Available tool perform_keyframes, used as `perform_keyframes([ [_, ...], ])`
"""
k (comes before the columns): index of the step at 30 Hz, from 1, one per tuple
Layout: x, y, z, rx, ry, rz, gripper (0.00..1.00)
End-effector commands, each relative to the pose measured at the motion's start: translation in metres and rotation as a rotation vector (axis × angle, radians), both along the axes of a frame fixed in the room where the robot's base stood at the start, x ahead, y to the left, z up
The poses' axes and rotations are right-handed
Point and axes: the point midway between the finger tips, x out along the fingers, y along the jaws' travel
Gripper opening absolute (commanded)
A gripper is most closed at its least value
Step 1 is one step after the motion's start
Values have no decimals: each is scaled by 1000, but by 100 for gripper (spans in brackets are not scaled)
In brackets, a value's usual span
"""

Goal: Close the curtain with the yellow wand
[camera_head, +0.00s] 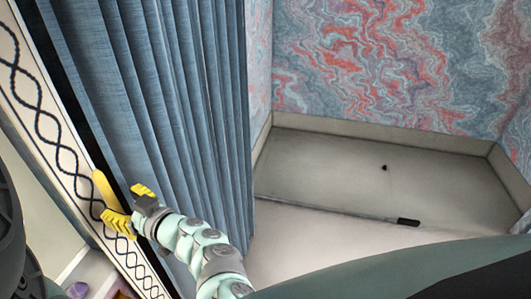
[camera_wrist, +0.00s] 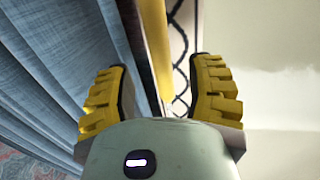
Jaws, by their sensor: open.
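The blue pleated curtain (camera_head: 185,85) hangs down the left-middle of the head view; it fills the left of the wrist view (camera_wrist: 55,65). The yellow wand (camera_head: 104,187) shows as a short upright piece beside the curtain's left edge. In the wrist view the yellow wand (camera_wrist: 155,45) runs down between my fingers, with a gap to each fingertip. My gripper (camera_head: 128,205) is open at the wand, its yellow ribbed fingers on either side; they also show in the wrist view (camera_wrist: 160,85).
A white trim strip with a dark twisted pattern (camera_head: 45,125) runs left of the curtain. A marbled wall (camera_head: 390,60) and a grey floor (camera_head: 330,165) lie right. A purple object (camera_head: 77,290) sits lower left.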

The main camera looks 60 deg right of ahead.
Motion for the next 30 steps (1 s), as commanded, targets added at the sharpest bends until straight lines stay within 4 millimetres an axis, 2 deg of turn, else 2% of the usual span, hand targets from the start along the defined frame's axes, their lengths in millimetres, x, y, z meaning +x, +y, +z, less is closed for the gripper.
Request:
perform_keyframes([
  [1, 12, 3, 6, 2, -5, 4, 53],
  [6, 40, 7, 5, 2, -4, 2, 53],
  [12, 58, 9, 2, 0, -2, 0, 53],
  [18, 66, 11, 1, -2, -1, 3, 53],
  [26, 66, 11, 0, -1, 0, 3, 53],
  [27, 66, 11, 0, -1, 0, 3, 56],
  [30, 66, 11, 0, -1, -1, 3, 46],
])
